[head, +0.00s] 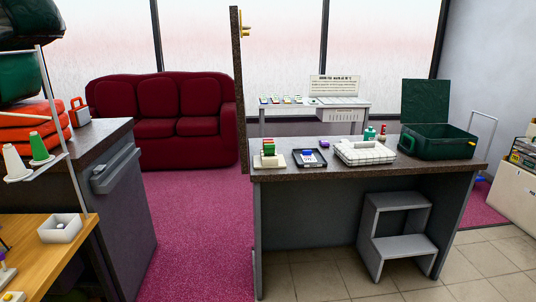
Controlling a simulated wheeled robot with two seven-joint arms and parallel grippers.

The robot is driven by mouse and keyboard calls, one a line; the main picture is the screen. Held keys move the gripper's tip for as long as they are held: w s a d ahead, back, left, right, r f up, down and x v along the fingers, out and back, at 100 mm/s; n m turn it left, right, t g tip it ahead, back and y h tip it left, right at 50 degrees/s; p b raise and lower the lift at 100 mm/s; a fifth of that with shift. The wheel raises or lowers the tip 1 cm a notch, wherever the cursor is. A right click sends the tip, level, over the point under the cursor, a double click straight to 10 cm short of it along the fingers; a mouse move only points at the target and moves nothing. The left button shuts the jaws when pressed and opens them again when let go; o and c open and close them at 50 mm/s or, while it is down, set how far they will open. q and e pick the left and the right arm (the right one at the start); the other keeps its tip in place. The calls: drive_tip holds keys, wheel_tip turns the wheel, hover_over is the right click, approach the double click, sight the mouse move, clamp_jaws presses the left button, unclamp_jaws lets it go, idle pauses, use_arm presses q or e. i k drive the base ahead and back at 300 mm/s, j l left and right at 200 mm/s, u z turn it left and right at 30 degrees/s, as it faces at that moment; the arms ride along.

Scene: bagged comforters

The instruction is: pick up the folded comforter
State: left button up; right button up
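No gripper of mine shows in the head view. A white, grid-patterned flat bundle (364,152) lies on the dark counter (300,171); it may be a folded comforter, but I cannot tell for sure. Orange folded, padded-looking goods (30,128) are stacked at the left edge, partly cut off by the frame. A dark green bulky bag (22,72) sits above them, also cut off.
An open green case (437,140) stands right of the white bundle. A black tray (310,158) lies to its left. A grey step stool (395,235) stands under the counter. A red sofa (165,115) is behind. Pink carpet (195,240) is clear between the counters.

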sight(373, 152)
drive_tip(key=i+l, duration=0.2)
drive_tip(key=i, duration=0.3)
drive_tip(key=i+l+z, duration=0.1)
drive_tip(key=i, duration=0.4)
drive_tip(key=i+l, duration=0.25)
drive_tip(key=i, duration=0.2)
drive_tip(key=i+l, duration=0.1)
drive_tip(key=l, duration=0.3)
drive_tip(key=i+l, duration=0.1)
drive_tip(key=l, duration=0.3)
drive_tip(key=i+l, duration=0.1)
drive_tip(key=l, duration=0.3)
drive_tip(key=i+l+u, duration=0.1)
drive_tip(key=l, duration=0.3)
drive_tip(key=i+l, duration=0.1)
drive_tip(key=l, duration=0.3)
